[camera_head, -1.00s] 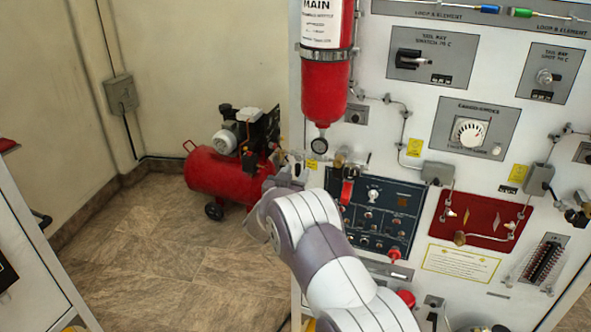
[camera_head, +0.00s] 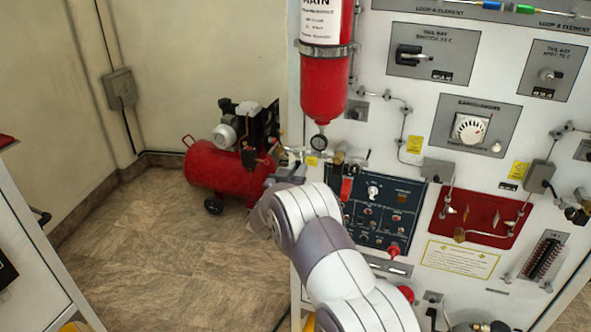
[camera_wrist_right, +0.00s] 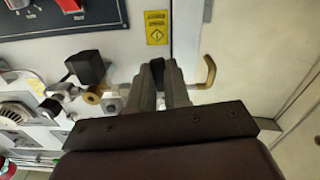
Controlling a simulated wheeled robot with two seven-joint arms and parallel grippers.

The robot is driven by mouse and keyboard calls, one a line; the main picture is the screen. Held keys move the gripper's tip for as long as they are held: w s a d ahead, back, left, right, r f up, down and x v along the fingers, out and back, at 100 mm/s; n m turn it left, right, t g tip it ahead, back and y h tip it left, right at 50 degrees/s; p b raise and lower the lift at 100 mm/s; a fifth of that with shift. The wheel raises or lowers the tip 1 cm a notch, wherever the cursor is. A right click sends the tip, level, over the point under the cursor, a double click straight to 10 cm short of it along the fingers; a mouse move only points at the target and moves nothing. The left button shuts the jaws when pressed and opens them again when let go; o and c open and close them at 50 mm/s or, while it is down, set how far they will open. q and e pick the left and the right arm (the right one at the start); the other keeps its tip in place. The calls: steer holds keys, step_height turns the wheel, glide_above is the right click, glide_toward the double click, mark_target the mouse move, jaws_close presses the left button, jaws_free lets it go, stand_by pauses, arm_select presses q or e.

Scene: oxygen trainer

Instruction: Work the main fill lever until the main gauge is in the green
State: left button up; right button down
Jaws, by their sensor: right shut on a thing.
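The red main cylinder (camera_head: 324,85) is mounted upright on the white panel. The small round main gauge (camera_head: 319,143) hangs under it; its needle and green zone are too small to read. My right gripper (camera_head: 291,171) is just below and left of the gauge, largely hidden by my own wrist. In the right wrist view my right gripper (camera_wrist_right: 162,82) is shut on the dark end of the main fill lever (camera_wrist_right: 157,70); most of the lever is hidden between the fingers. My left gripper is not in view.
Brass fittings (camera_wrist_right: 92,98) and a curved brass hook (camera_wrist_right: 207,72) flank the fingers closely. A dark blue control panel (camera_head: 398,190) lies right of my arm. A red compressor (camera_head: 215,168) stands on the floor behind.

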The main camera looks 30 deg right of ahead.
steer(key=shift+s+d+r+n+p, duration=0.15)
steer(key=shift+n+p, duration=0.25)
steer(key=shift+n, duration=0.55)
steer(key=shift+s+d+r+n+p, duration=0.1)
steer(key=shift+s+d+n+p, duration=0.25)
steer(key=shift+n, duration=0.55)
steer(key=shift+s+d+r+n+p, duration=0.15)
steer(key=shift+n+p, duration=0.35)
steer(key=shift+n, duration=0.45)
steer(key=shift+a, duration=0.1)
steer(key=c, duration=1.1)
jaws_free()
steer(key=b+v, duration=0.4)
steer(key=v, duration=0.8)
steer(key=shift+s+a+f, duration=0.1)
steer(key=shift+s+a, duration=0.1)
steer(key=shift+s, duration=0.05)
